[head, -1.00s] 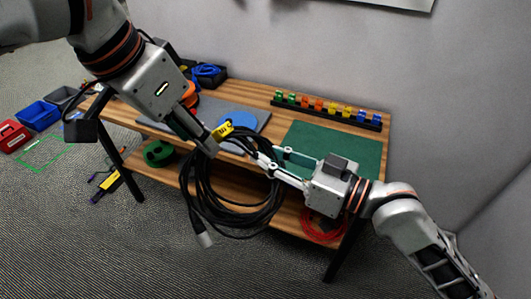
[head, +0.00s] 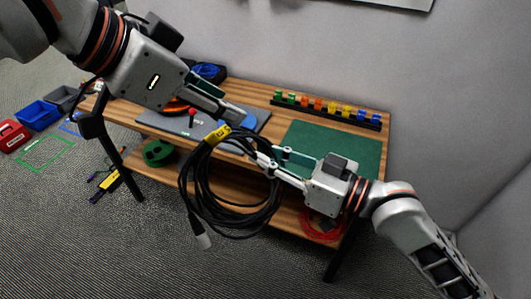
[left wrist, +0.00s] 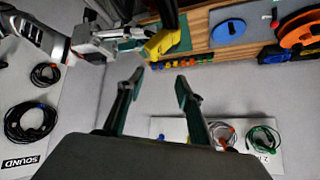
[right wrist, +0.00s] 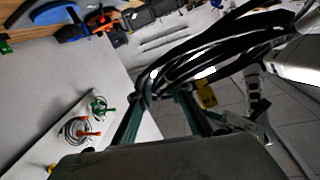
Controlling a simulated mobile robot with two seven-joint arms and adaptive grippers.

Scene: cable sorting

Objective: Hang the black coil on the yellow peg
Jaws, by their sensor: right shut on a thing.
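The black coil (head: 235,205), with a yellow label (head: 217,136), hangs in front of the table from my right gripper (head: 268,160). That gripper is shut on the coil's upper part; the coil also shows across the right wrist view (right wrist: 205,50).
The wooden table (head: 255,92) carries a green mat (head: 335,150) and a rack of coloured clips (head: 325,110). Pale wall boards hold coils on coloured pegs (left wrist: 225,135). Other black coils (left wrist: 30,122) hang above a SOUND label (left wrist: 20,162). Bins (head: 37,113) stand on the floor at left.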

